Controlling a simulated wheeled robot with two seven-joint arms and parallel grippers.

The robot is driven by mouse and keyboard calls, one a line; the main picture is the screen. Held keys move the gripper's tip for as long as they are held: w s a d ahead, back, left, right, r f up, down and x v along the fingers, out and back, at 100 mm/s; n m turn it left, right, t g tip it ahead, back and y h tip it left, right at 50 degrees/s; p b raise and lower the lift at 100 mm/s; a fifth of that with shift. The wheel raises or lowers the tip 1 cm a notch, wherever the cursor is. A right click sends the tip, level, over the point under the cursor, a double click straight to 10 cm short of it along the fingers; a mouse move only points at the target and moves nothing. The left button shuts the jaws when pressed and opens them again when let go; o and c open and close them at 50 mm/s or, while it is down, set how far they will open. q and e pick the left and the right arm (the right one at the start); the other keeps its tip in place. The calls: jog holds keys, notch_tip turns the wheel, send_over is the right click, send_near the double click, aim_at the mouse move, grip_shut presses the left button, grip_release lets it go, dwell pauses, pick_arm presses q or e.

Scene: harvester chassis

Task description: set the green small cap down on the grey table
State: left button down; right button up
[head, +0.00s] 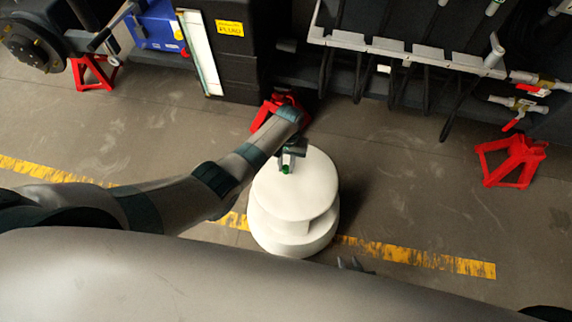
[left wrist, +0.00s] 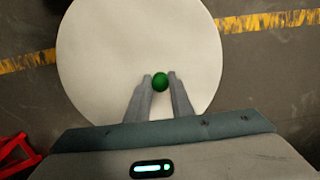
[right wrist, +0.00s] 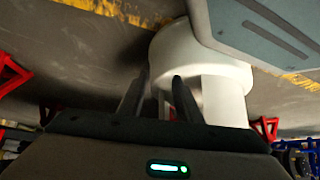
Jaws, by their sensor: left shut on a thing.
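The green small cap (left wrist: 160,81) is a small round piece held between the fingertips of my left gripper (left wrist: 160,77). In the head view the cap (head: 286,169) shows below that gripper, over the upper part of the table's round top. The table (head: 303,194) looks pale grey to white, with a round top on a thick base. I cannot tell whether the cap touches the top. The rest of the top is bare. My right gripper (right wrist: 161,76) is open and empty, low beside the table; its fingertips show at the bottom of the head view (head: 355,264).
Red stands (head: 512,160) are on the floor at the right, at the upper left and behind the table. The dark chassis with a grey metal frame (head: 400,50) and hanging hoses runs along the back. Floor with a yellow stripe (head: 420,258) is clear right of the table.

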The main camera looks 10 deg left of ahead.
pick_arm(q)
jog(key=shift+f, duration=0.15)
pick_arm(e)
jog(key=shift+f, duration=0.1)
pick_arm(q)
jog(key=c, duration=1.6)
grip_release()
jog(key=shift+o, duration=0.6)
pick_arm(e)
jog(key=shift+w, duration=0.15)
pick_arm(q)
jog(key=r, duration=0.2)
jog(key=r+p, duration=0.1)
jog(key=r, duration=0.1)
jog(key=w+r, duration=0.1)
jog(key=r, duration=0.1)
jog(key=shift+r, duration=0.3)
notch_tip(320, 180, up, 11)
jog(key=w+p, duration=0.1)
jog(key=shift+w, duration=0.35)
pick_arm(e)
jog(key=shift+s+d+f, duration=0.1)
jog(key=shift+s+d, duration=0.05)
jog(key=shift+s, duration=0.45)
jog(key=shift+s+d, duration=0.1)
jog(key=shift+s, duration=0.45)
pick_arm(q)
jog(key=shift+f, duration=0.15)
